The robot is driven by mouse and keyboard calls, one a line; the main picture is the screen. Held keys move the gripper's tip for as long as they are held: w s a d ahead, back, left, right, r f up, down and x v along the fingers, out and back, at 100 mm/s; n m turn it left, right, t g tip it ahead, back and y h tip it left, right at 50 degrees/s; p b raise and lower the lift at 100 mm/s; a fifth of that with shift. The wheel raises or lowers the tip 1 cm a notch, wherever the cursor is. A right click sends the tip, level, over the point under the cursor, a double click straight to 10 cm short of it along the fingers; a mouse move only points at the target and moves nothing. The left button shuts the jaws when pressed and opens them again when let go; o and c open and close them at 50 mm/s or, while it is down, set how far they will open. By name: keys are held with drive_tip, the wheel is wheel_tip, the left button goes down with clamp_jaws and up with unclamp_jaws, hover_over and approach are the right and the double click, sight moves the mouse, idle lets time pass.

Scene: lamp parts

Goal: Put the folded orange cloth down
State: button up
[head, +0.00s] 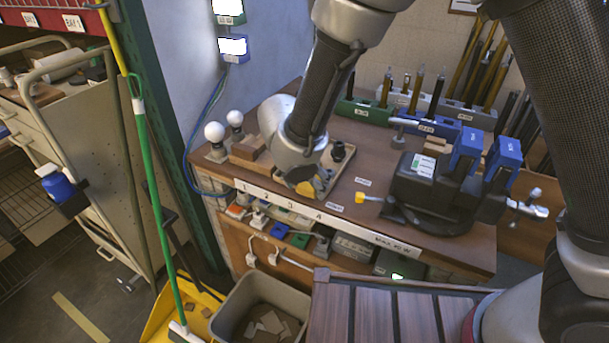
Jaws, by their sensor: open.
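My gripper (318,182) is low over the left part of the wooden workbench (262,112), behind the numbered front strip. My wrist and forearm hide most of it. A small yellow-orange patch (305,188) shows right at the fingers, close to the bench top. I cannot tell whether it is the folded orange cloth or another part. The jaws are open, and nothing is seen clamped between them. No other folded orange cloth shows clearly.
White bulbs (214,132) on stands and a wooden block (249,147) stand left of my gripper. A black vise (430,190) with blue jaws stands right. Racks of rods (430,125) line the back. A grey bin (262,308) stands below the bench.

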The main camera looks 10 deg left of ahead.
drive_tip(key=v, duration=1.1)
drive_tip(key=shift+r, duration=0.35)
drive_tip(key=w+d+r+m, duration=0.2)
drive_tip(key=d+r+m, duration=0.25)
drive_tip(key=d, duration=0.45)
drive_tip(key=w+d+r+m+g, duration=0.15)
drive_tip(key=d+r+m, duration=0.3)
drive_tip(key=d, duration=0.45)
drive_tip(key=w+d+r+m, duration=0.25)
drive_tip(key=d+m, duration=0.25)
drive_tip(key=d, duration=0.3)
drive_tip(key=s+d+r+m, duration=0.2)
drive_tip(key=s+d+m, duration=0.1)
drive_tip(key=d, duration=0.3)
drive_tip(key=s+d+r+m, duration=0.1)
drive_tip(key=s+d+m, duration=0.2)
drive_tip(key=d+m, duration=0.2)
drive_tip(key=shift+s+d+r+m+y, duration=0.3)
drive_tip(key=shift+d+r+y, duration=0.1)
drive_tip(key=shift+d, duration=0.45)
drive_tip(key=shift+o, duration=0.8)
drive_tip(key=s+d+m+t, duration=0.1)
drive_tip(key=s+d+m, duration=0.6)
drive_tip(key=s+m, duration=0.2)
drive_tip(key=shift+s+r+y, duration=0.35)
drive_tip(key=shift+y, duration=0.05)
drive_tip(key=o, duration=0.3)
drive_tip(key=shift+s+d+m, duration=0.15)
drive_tip(key=shift+s+m, duration=0.15)
drive_tip(key=shift+m, duration=0.1)
